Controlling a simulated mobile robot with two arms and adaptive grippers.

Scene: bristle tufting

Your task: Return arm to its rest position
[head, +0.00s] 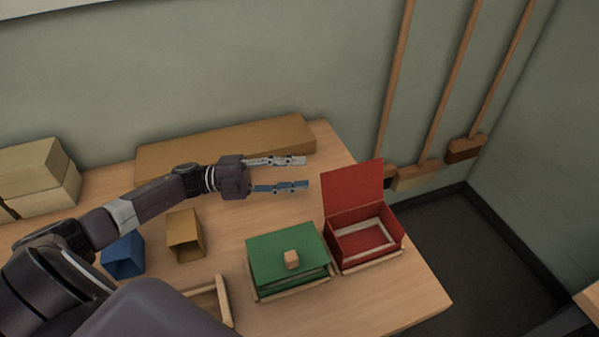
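My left arm reaches in from the left over the wooden table (410,303). My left gripper (306,174) is open and empty. Its two fingers point right and are clearly apart, one pale and one bluish. It hangs above the table, up and left of the red box's raised lid. My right gripper is not in view.
A red box (395,245) stands with its lid up. A long tan box (280,133) lies behind. Blue (124,256) and tan (184,237) containers stand left.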

